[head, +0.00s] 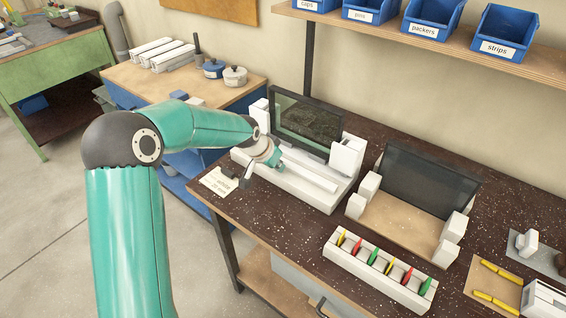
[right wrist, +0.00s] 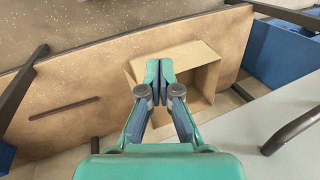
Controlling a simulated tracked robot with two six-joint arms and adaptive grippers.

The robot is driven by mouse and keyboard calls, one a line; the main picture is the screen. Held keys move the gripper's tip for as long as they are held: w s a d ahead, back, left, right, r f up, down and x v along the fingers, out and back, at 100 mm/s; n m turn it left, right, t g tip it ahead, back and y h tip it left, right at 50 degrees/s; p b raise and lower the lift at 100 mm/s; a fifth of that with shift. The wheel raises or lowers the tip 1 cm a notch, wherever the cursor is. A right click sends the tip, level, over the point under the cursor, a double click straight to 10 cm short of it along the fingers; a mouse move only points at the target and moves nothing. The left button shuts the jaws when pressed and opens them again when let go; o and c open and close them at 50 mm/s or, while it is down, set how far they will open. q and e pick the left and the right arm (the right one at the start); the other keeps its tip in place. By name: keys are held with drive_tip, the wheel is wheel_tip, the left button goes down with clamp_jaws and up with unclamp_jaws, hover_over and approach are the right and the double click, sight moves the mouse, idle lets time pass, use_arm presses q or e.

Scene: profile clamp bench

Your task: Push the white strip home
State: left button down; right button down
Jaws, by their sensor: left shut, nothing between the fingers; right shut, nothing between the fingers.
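A long white strip (head: 309,171) lies along the front of a white clamp fixture (head: 300,188) on the dark speckled bench. A dark glass panel (head: 304,122) stands upright in the fixture behind it, between white end blocks. I cannot tell how deep the strip sits. My left gripper (head: 246,179) is shut and empty at the strip's left end, over the fixture's left front; its wrist hides part of that end, and I cannot tell whether it touches. My right gripper (right wrist: 158,80) is shut and empty in the right wrist view, above an open cardboard box (right wrist: 207,73).
A second panel (head: 430,180) stands in white blocks on a wooden board to the right. A white rack (head: 345,262) of coloured clips is in front. A paper label (head: 219,181) lies left of the fixture. Blue bins (head: 434,17) line the shelf above.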

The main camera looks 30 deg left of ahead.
sight(293, 159)
use_arm(q)
drive_tip(key=shift+w+d+p, duration=0.2)
drive_tip(key=shift+w+p, duration=0.55)
drive_tip(key=shift+w, duration=1.95)
drive_tip(key=shift+w, duration=0.55)
drive_tip(key=shift+s, duration=0.1)
drive_tip(key=shift+s, duration=0.35)
drive_tip(key=shift+s+a+b, duration=0.1)
drive_tip(key=shift+s+b, duration=0.45)
drive_tip(key=shift+r+p, duration=2.4)
drive_tip(key=shift+r, duration=1.65)
drive_tip(key=shift+f, duration=0.1)
